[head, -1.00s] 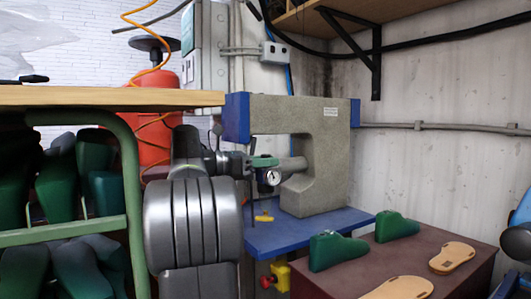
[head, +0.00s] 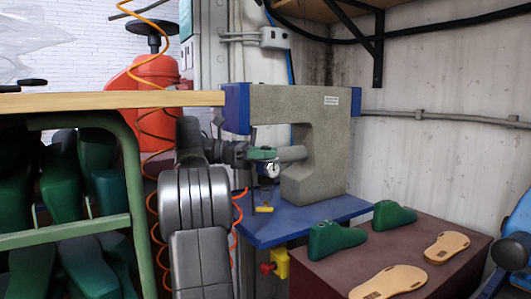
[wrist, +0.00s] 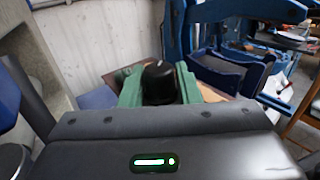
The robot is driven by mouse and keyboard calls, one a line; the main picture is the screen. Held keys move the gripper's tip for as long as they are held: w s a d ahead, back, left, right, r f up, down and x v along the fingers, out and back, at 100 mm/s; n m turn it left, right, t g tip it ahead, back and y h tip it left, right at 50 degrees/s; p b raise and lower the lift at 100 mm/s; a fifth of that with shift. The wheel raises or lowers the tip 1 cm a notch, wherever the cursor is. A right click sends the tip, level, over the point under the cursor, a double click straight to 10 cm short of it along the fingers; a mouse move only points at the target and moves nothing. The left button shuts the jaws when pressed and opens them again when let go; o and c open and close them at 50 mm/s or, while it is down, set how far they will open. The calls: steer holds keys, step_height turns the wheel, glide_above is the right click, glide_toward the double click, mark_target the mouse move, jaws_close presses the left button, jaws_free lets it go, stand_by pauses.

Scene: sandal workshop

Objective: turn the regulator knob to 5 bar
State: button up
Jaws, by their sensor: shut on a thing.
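The regulator's black knob (wrist: 160,84) stands between the two green fingers of my gripper (wrist: 160,76) in the wrist view, with a small pale mark on its top. The fingers touch it on both sides. In the head view my gripper (head: 263,155) is at the regulator, in front of the grey press (head: 322,110), and hides the knob. The round white pressure gauge (head: 271,170) is just below the green fingers. It is too small to read its needle.
A blue bench plate (head: 325,222) lies under the press. A brown table (head: 440,262) with green lasts (head: 335,240) and tan soles (head: 447,248) is at right. A wooden shelf top (head: 100,99) and orange hose (head: 155,205) are at left.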

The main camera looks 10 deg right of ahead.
steer(key=shift+f, duration=0.1)
steer(key=o, duration=0.9)
steer(key=shift+d, duration=0.1)
steer(key=shift+o, duration=0.2)
steer(key=shift+t, duration=0.3)
